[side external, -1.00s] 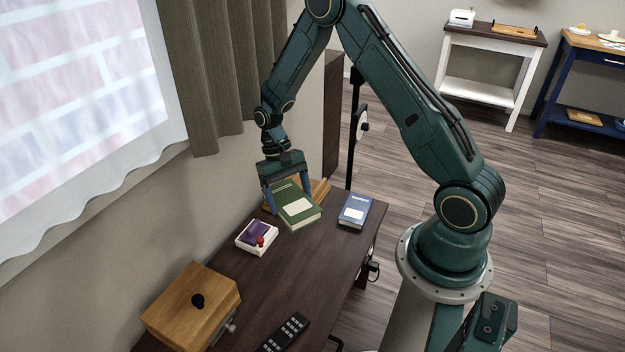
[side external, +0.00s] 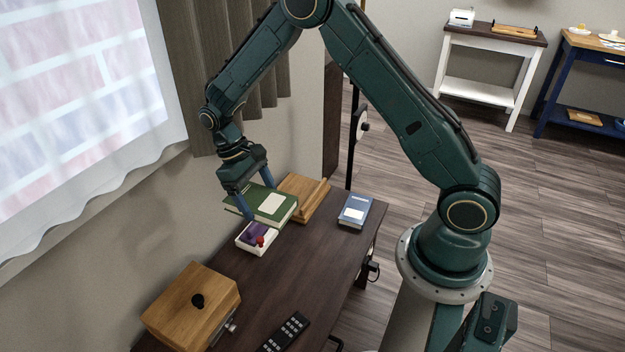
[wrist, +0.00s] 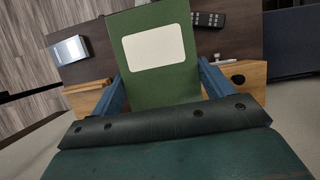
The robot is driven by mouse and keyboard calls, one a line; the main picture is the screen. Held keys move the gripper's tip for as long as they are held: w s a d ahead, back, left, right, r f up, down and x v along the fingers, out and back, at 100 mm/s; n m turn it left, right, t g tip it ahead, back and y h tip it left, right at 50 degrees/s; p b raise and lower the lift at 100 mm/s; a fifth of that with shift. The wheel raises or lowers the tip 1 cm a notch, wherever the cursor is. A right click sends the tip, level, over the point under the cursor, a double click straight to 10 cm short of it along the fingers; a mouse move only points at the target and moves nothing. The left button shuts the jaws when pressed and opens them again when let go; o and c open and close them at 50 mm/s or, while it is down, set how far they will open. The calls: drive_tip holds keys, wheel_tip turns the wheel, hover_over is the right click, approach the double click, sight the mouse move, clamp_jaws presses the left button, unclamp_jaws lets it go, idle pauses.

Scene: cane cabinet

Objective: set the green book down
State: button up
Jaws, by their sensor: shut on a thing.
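The green book (side external: 271,204) has a pale label on its cover. My gripper (side external: 256,203) is shut on it, with one blue finger on each side. In the side external view the book appears above the dark table near the wall, between the white tray and the wooden stand. In the wrist view the green book (wrist: 150,85) lies between my gripper's fingers (wrist: 163,90) and hides much of the table. The exact gap between book and table is hard to tell.
A wooden box (side external: 185,310) and a remote (side external: 285,332) are nearer. The table (side external: 310,260) is clear in the middle.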

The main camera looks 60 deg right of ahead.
drive_tip(key=shift+w+d+f+n, duration=0.2)
drive_tip(key=shift+w+d+n, duration=0.1)
drive_tip(key=shift+w+d, duration=0.25)
drive_tip(key=w+d+f+n+t+h, duration=0.1)
drive_tip(key=d+n, duration=0.4)
drive_tip(key=d, duration=0.7)
drive_tip(key=w+d+f+n+t+h, duration=0.2)
drive_tip(key=w+d+n, duration=0.4)
drive_tip(key=d, duration=0.5)
drive_tip(key=w+d+f+n+t+h, duration=0.1)
drive_tip(key=w+d+f+n, duration=0.2)
drive_tip(key=d, duration=0.9)
drive_tip(key=f+n, duration=0.1)
drive_tip(key=n, duration=0.2)
drive_tip(key=shift+w+d+h, duration=0.2)
drive_tip(key=shift+d+h, duration=0.1)
drive_tip(key=shift+d, duration=0.05)
drive_tip(key=shift+f, duration=0.1)
wheel_tip(320, 180, down, 16)
drive_tip(key=shift+r, duration=0.1)
drive_tip(key=shift+f, duration=1.95)
